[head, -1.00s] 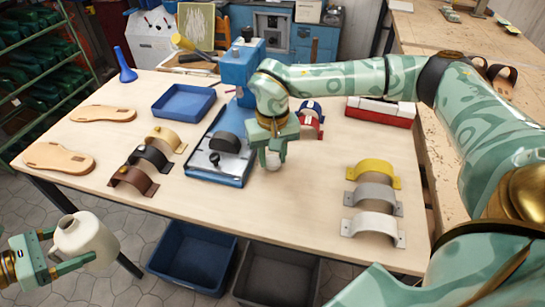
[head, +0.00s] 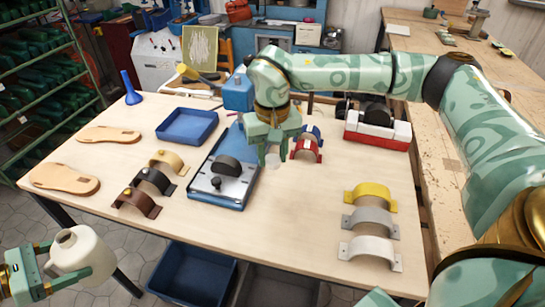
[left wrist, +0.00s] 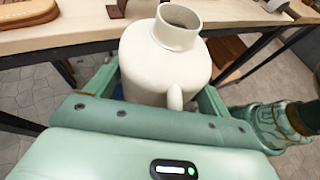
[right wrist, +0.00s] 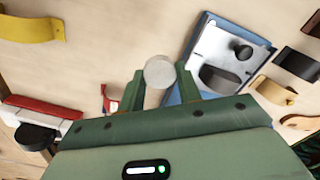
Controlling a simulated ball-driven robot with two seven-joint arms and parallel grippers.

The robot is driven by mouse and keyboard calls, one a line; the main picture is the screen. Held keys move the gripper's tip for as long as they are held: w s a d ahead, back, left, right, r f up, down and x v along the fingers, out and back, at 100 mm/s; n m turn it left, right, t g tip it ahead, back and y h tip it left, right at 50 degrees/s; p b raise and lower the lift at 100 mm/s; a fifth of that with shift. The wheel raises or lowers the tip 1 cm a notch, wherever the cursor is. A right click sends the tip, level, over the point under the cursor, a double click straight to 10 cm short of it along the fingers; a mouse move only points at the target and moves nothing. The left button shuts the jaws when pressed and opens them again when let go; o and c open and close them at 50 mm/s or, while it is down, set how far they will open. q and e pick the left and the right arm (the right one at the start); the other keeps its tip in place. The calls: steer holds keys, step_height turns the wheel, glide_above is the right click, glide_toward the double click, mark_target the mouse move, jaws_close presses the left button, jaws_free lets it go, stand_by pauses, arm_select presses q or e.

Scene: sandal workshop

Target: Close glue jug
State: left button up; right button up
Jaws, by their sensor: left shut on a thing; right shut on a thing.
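The cream glue jug (head: 84,256) is held in my left gripper (head: 74,264), low at the left in the head view, off the table's front edge. In the left wrist view the jug (left wrist: 160,72) stands between the fingers, its round neck (left wrist: 179,18) open and uncovered. My right gripper (head: 270,152) is above the table, shut on a small pale round piece that looks like the jug's cap (right wrist: 159,72). In the head view the cap is mostly hidden by the fingers. Cap and jug are well apart.
Yellow, grey and white arches (head: 370,222) stand at right, sandal soles (head: 65,178) at left. Bins (head: 188,275) are under the table.

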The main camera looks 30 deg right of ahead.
arm_select(q)
steer(key=shift+r, duration=0.1)
arm_select(e)
steer(key=shift+r, duration=0.25)
arm_select(q)
steer(key=o, duration=0.6)
steer(key=c, duration=0.8)
